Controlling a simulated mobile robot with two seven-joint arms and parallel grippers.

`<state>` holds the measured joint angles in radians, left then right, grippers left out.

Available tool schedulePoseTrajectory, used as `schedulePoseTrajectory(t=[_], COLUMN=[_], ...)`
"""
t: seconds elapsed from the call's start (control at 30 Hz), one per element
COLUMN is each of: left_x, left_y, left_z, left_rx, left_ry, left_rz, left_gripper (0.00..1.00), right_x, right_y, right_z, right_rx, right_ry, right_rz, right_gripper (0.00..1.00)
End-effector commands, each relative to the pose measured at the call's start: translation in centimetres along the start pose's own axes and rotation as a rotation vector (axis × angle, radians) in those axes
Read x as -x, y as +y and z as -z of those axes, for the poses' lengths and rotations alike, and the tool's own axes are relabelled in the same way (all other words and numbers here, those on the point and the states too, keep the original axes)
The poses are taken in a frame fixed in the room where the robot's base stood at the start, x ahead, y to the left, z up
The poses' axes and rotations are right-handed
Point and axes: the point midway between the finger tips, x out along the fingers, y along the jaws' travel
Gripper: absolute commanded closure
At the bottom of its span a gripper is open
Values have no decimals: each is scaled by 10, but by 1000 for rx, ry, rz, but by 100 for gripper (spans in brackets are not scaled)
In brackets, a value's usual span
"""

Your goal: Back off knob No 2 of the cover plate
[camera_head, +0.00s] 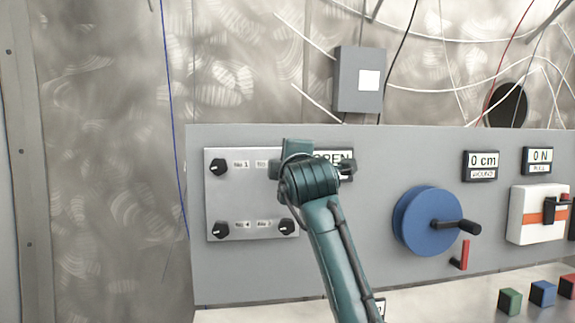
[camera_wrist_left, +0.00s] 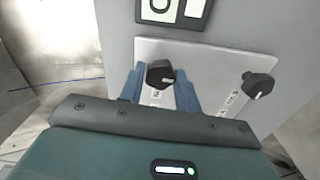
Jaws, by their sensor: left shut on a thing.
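The cover plate (camera_head: 252,195) is a light metal square on the grey panel with black knobs at its corners. Knob No 1 (camera_head: 219,167), knob No 4 (camera_head: 220,229) and the lower right knob (camera_head: 286,227) are in plain view. Knob No 2 at the upper right is hidden in the head view behind my left gripper (camera_head: 297,165). In the left wrist view, knob No 2 (camera_wrist_left: 160,74) sits between the two blue fingers of my left gripper (camera_wrist_left: 160,88), which is shut on it. Another knob (camera_wrist_left: 258,86) shows to the right there. My right gripper is out of view.
An OPEN sign (camera_head: 338,156) with a dark handle (camera_head: 347,170) is close right of the gripper. Farther right are a blue crank wheel (camera_head: 425,220), a red lever (camera_head: 464,255) and a white switch box (camera_head: 530,215). Coloured cubes (camera_head: 542,293) lie at the lower right.

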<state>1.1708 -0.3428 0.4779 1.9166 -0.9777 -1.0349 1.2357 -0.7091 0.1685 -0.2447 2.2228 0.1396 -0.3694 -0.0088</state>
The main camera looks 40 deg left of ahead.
Motion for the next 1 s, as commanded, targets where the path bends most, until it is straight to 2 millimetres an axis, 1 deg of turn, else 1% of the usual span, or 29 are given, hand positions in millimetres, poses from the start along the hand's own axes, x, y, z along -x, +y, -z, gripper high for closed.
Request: schedulePoseTrajectory(t=[0.53, 0.57, 0.6, 0.8, 1.0], left_x=[0, 0, 0, 0, 0], left_y=[-1, -1, -1, -1, 0], left_z=[0, 0, 0, 0, 0], left_rx=[23, 23, 23, 23, 22], left_ry=[1, 1, 1, 0, 0], left_rz=[2, 2, 2, 1, 0], left_gripper=[90, 66, 62, 46, 45], right_x=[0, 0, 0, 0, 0], right_y=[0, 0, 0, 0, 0], right_z=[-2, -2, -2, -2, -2], right_rx=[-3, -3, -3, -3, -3], right_ry=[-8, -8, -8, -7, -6], right_rz=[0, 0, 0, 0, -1], right_gripper=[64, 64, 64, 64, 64])
